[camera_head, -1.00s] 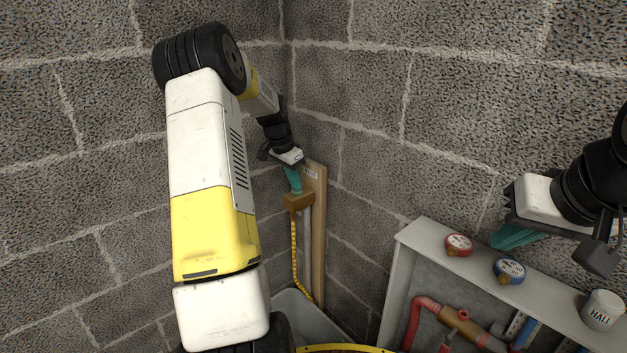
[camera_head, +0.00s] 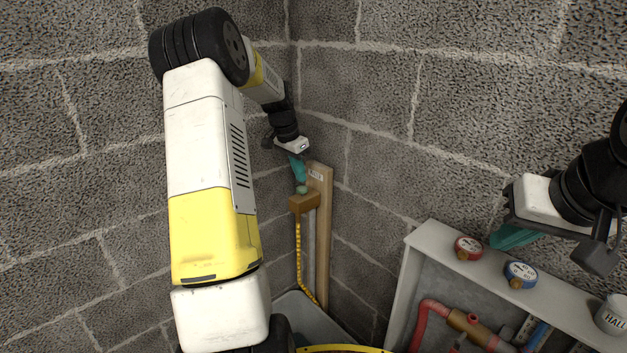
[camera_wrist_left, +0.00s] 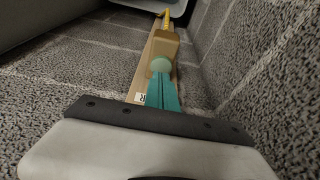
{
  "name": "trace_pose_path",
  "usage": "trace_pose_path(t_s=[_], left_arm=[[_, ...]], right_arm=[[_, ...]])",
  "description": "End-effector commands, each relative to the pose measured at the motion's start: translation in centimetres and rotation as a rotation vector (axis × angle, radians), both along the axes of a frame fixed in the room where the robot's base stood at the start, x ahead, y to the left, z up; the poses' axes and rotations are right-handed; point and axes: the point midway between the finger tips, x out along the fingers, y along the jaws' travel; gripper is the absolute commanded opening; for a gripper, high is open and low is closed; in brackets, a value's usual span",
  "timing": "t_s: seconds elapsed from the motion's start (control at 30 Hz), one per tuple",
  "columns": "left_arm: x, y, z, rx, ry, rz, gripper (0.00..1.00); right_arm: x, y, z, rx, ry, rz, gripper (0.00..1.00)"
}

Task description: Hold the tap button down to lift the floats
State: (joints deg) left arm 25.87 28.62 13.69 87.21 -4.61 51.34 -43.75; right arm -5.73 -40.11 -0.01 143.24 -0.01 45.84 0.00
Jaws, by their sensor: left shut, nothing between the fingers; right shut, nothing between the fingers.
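The tap button (camera_head: 302,189) is a pale green knob on top of a brass-brown tap body (camera_head: 305,204), fixed to a wooden board in the corner. It also shows in the left wrist view (camera_wrist_left: 161,66). My left gripper (camera_head: 301,180) is shut and empty, its teal fingertips (camera_wrist_left: 160,76) pointing down just above the button. I cannot tell whether they touch it. My right gripper (camera_head: 495,243) is shut and empty at the right, by the ledge. I do not make out any floats.
A yellow hose (camera_head: 299,262) hangs from the tap towards a grey basin (camera_head: 292,305). A pale ledge (camera_head: 500,275) at the right carries a red gauge (camera_head: 468,247), a blue gauge (camera_head: 520,274) and a white mug (camera_head: 612,315). Block walls close in the corner.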

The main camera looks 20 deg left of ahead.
Motion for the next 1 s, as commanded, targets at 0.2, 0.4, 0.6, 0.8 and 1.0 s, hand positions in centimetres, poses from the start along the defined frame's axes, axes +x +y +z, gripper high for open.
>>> trace_pose_path(t_s=[0.2, 0.4, 0.6, 0.8, 1.0], left_arm=[[-1.1, 0.9, 5.4, 0.002, -0.010, 0.001, 0.00], [-1.9, 1.3, 8.5, 0.002, -0.010, 0.001, 0.00], [-2.2, 1.5, 9.7, 0.002, -0.009, 0.001, 0.00], [-2.2, 1.5, 9.8, 0.002, -0.008, 0.001, 0.00], [-2.2, 1.5, 9.8, 0.002, -0.009, 0.001, 0.00]], right_arm=[[0.0, 0.0, 0.0, 0.000, 0.000, 0.000, 0.00], [0.0, 0.0, 0.0, 0.000, 0.000, 0.000, 0.00], [0.0, 0.0, 0.0, 0.000, 0.000, 0.000, 0.00], [0.0, 0.0, 0.0, 0.000, 0.000, 0.000, 0.00], [0.0, 0.0, 0.0, 0.000, 0.000, 0.000, 0.00]])
